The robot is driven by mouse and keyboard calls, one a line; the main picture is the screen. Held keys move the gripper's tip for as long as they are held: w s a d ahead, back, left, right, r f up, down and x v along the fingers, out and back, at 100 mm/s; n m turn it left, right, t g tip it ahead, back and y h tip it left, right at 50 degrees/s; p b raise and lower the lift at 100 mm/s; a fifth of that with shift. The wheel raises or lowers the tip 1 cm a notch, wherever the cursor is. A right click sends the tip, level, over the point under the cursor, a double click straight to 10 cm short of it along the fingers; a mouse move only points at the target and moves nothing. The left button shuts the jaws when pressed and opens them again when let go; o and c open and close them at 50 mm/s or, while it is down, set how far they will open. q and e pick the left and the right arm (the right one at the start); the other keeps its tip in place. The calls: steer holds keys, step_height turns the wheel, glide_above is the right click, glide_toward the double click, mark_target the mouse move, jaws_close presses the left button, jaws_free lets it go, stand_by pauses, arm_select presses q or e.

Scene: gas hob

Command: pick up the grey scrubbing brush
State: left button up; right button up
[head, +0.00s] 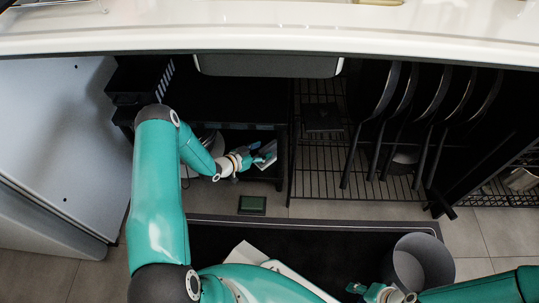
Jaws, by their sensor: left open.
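My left gripper (264,159) reaches into the dark open space below the counter. Its jaws are open beside a small pale grey object (268,148), which may be the grey scrubbing brush. The object is small and partly hidden by the fingers, so I cannot tell its shape or whether they touch it. My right gripper (362,289) is low in the picture beside a grey bin, away from that object. Its fingers are small and partly cut by the view, and I cannot tell their opening.
A grey round bin (420,262) stands on a black mat (310,238). Several pans (435,95) stand upright in a wire rack (310,185) at right. The white counter edge (270,30) overhangs the space. A grey panel (50,140) bounds the left.

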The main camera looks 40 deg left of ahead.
arm_select(q)
steer(key=b+x, duration=0.1)
steer(key=x, duration=0.2)
steer(key=shift+w+f+b, duration=0.2)
steer(key=shift+w+b, duration=0.15)
steer(key=shift+b, duration=0.05)
steer(key=shift+w, duration=0.2)
jaws_close()
